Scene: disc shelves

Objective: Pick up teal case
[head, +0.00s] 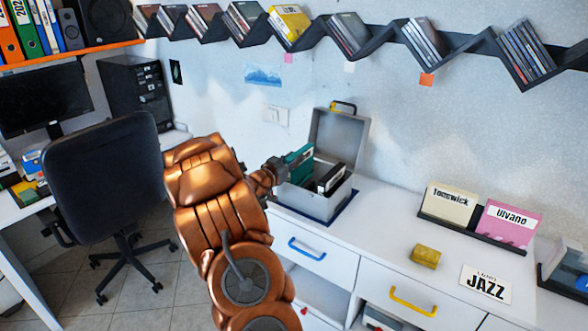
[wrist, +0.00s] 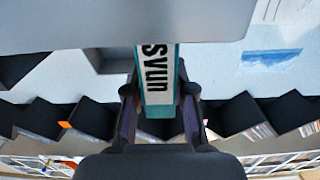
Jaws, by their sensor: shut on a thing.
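The teal case (head: 298,162) stands upright at the left side of an open grey box (head: 330,199), its upper part showing above the rim. My gripper (head: 278,169) is at the case's left edge, just outside the box. In the wrist view, the teal case (wrist: 160,112) has a white label reading "svun" and sits between the two dark fingers of my gripper (wrist: 160,98). The fingers are shut on it. The lower part of the case is hidden by the box.
Dark cases (head: 331,177) stand beside it in the box. The box lid (head: 337,135) stands open behind. A yellow block (head: 425,256), a JAZZ card (head: 486,284) and a two-case rack (head: 477,232) are on the white cabinet to the right. A zigzag shelf (head: 375,50) runs above.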

